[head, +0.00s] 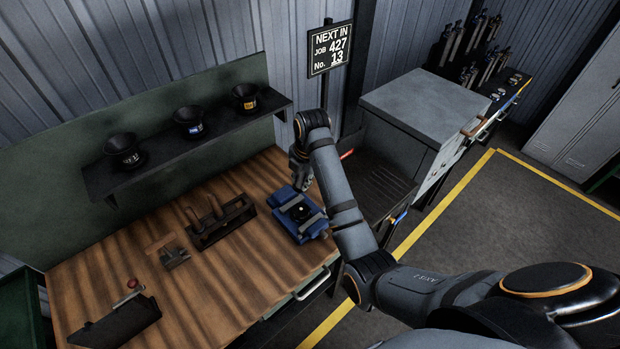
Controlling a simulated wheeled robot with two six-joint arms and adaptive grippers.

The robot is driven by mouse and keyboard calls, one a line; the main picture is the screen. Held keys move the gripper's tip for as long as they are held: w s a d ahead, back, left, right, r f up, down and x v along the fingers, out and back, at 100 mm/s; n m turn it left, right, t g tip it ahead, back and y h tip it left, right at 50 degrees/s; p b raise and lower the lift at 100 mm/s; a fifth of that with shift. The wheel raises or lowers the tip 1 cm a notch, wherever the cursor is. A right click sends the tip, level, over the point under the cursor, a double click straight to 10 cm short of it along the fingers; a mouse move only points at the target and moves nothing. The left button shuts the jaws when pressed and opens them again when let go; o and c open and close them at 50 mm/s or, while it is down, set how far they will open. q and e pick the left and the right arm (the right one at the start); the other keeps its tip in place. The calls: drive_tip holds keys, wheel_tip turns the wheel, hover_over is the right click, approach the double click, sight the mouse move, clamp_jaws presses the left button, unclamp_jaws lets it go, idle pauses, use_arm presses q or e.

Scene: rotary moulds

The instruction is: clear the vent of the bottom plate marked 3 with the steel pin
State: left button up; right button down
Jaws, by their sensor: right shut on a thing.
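My right gripper (301,177) is at the back edge of the bench, just behind and above a blue clamp-like fixture (290,196). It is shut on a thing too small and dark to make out. A dark plate-like part (300,211) with a small light spot lies in the fixture. I cannot read a number on it. A dark rack (225,228) with upright wooden-handled tools stands left of the fixture. I cannot pick out the steel pin or a vent. My left gripper is not in view.
Several dark funnel-shaped cups, one of them a yellow-labelled cup (245,96), stand on a shelf (180,143) above the bench. A grey cabinet (425,105) stands to the right.

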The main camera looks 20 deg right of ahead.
drive_tip(key=shift+s+f, duration=0.15)
drive_tip(key=shift+f, duration=0.8)
drive_tip(key=f, duration=0.1)
drive_tip(key=d+f, duration=0.1)
drive_tip(key=shift+s+d+f, duration=0.15)
drive_tip(key=shift+f, duration=0.2)
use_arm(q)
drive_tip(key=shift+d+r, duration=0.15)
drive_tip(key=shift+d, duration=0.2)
use_arm(e)
drive_tip(key=shift+a+f, duration=0.25)
drive_tip(key=shift+f, duration=0.3)
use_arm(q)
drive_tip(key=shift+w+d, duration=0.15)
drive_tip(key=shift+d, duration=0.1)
use_arm(e)
drive_tip(key=shift+f, duration=0.5)
drive_tip(key=shift+f, duration=0.1)
